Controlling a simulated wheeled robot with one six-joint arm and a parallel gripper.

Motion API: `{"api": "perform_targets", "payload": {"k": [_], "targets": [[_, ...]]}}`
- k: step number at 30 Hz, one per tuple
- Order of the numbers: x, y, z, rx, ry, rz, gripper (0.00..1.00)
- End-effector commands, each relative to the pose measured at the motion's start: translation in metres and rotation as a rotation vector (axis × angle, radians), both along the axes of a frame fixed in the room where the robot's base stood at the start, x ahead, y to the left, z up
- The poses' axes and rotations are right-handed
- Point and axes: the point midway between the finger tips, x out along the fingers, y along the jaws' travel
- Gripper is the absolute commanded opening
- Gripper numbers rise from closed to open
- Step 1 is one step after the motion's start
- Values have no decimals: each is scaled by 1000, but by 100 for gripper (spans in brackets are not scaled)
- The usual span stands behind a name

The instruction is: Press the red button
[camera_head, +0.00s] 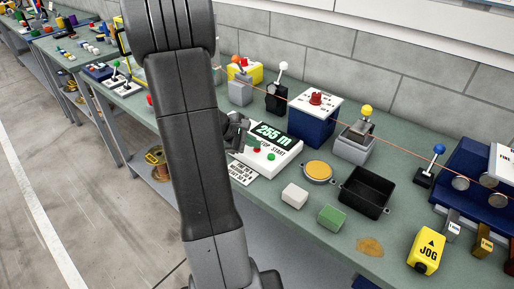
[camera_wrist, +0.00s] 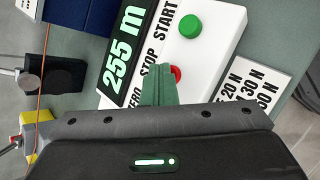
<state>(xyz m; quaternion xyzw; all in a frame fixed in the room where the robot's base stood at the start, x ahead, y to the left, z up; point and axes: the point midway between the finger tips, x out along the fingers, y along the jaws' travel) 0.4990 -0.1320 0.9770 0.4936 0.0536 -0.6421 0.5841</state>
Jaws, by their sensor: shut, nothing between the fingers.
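A white panel box (camera_head: 277,158) on the green bench has a display reading "255 m". Its red button (camera_head: 257,150) lies beside a green button (camera_head: 271,157). In the wrist view, the red button (camera_wrist: 177,73) is partly hidden by the fingers, and the green button (camera_wrist: 190,26) is clear, near the word START. My gripper (camera_head: 240,128) is over the left part of the panel, with my arm hiding much around it. In the wrist view, my gripper's fingers (camera_wrist: 157,72) are shut and empty, right beside the red button. I cannot tell whether they touch it.
A blue box with a red knob (camera_head: 316,99) stands behind the panel. A label card (camera_head: 243,173), a yellow-topped disc (camera_head: 318,171), a black tray (camera_head: 347,198), and white and green blocks lie nearby. A thin orange line (camera_head: 360,134) runs above the bench.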

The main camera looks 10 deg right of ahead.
Motion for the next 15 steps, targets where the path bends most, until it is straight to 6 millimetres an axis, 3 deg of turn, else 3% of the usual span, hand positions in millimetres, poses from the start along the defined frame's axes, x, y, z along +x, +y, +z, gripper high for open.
{"api": "perform_targets", "payload": {"k": [15], "targets": [[0,0,19,1,0,1,0]]}}
